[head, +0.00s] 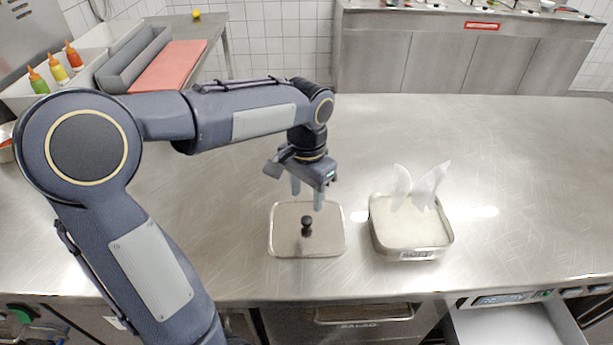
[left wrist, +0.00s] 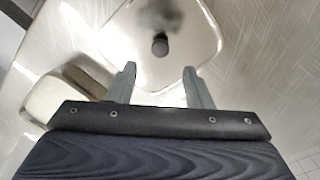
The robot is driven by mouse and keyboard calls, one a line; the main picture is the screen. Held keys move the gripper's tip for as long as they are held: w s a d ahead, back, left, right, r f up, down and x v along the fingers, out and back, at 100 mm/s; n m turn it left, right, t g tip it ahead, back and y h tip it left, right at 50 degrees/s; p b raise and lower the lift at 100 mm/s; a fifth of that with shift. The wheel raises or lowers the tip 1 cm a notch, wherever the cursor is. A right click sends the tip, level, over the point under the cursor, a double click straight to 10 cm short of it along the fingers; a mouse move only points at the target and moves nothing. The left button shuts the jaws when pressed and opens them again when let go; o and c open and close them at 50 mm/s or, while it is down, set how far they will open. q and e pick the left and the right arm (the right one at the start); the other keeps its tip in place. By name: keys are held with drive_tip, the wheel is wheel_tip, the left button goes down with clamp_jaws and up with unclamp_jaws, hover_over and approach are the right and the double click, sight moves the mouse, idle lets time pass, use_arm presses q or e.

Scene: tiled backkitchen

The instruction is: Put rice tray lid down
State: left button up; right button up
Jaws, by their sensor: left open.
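The rice tray lid (head: 285,238) is a flat metal rectangle with a black knob (head: 307,224). It lies on the steel counter. The rice tray (head: 412,235), a metal tray of white rice with translucent scoop-like pieces standing up in it, is just right of the lid, apart from it. My left gripper (head: 307,200) is open and empty above the far part of the lid. In the left wrist view the lid (left wrist: 190,60) and its knob (left wrist: 160,44) lie beyond my open fingers (left wrist: 160,85). The rice tray (left wrist: 50,97) shows at the left there. My right gripper is not in view.
The steel counter (head: 520,180) is clear to the right and behind the tray. Squeeze bottles (head: 57,68) and a red board (head: 170,66) are at the back left. An open drawer (head: 505,325) is below the counter's front edge at the right.

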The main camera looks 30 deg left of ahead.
use_arm(q)
drive_tip(key=s+r+n+t+h, duration=0.2)
drive_tip(key=s+r+t, duration=0.15)
drive_tip(key=s, duration=0.75)
drive_tip(key=s+d+f+n+t+h, duration=0.1)
drive_tip(key=s+d+f+n+t, duration=0.1)
drive_tip(key=s+d+f, duration=0.2)
drive_tip(key=shift+s+h, duration=0.4)
drive_tip(key=shift+s, duration=0.55)
